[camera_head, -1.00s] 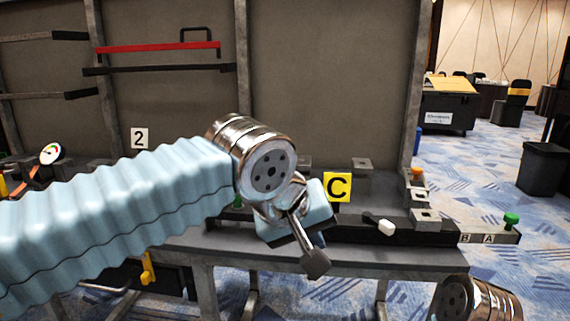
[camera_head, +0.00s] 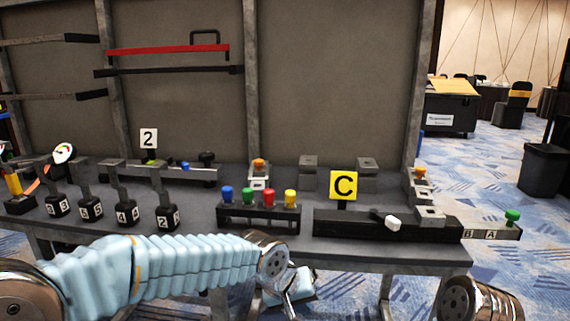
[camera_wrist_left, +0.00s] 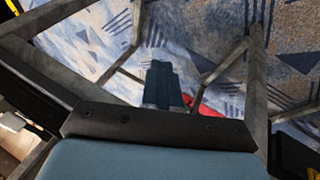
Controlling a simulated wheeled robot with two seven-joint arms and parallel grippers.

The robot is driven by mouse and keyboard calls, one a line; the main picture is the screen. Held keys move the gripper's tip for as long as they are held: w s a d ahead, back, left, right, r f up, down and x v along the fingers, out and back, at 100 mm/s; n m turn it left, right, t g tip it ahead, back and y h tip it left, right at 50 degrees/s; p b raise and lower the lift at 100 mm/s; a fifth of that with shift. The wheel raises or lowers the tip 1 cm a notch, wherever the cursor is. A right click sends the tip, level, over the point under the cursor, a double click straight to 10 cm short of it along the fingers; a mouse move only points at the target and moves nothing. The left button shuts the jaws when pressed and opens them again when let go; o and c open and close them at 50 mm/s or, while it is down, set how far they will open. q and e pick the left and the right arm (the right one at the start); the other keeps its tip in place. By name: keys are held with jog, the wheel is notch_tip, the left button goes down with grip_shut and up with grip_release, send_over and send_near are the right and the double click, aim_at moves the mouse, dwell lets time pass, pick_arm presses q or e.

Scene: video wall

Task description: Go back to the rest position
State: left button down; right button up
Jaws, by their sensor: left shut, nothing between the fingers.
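My left arm, in a light blue ribbed sleeve, comes in low from the left in the head view. Its wrist and gripper (camera_head: 292,296) are below the front edge of the workbench (camera_head: 400,258), apart from the things on it. In the left wrist view the two dark fingers (camera_wrist_left: 163,84) are together with nothing between them, above the patterned carpet and grey frame bars. Of my right arm only a metal joint shows at the bottom right of the head view; its gripper is out of view.
A black bin (camera_head: 543,168) stands at right. Carpet is open there.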

pick_arm(q)
jog(key=a+f+g, duration=0.1)
jog(key=a+f, duration=0.3)
jog(key=f, duration=1.1)
jog(key=s+a+f, duration=0.3)
jog(key=s+f, duration=0.3)
jog(key=f, duration=0.1)
jog(key=s+a+f+n+g, duration=0.1)
jog(key=s+a+f, duration=0.3)
jog(key=s+f, duration=0.2)
jog(key=s+a+f+g, duration=0.1)
jog(key=s+a+f, duration=0.2)
jog(key=s+f, duration=0.3)
notch_tip(320, 180, down, 3)
jog(key=shift+a+r, duration=0.1)
jog(key=shift+a, duration=0.25)
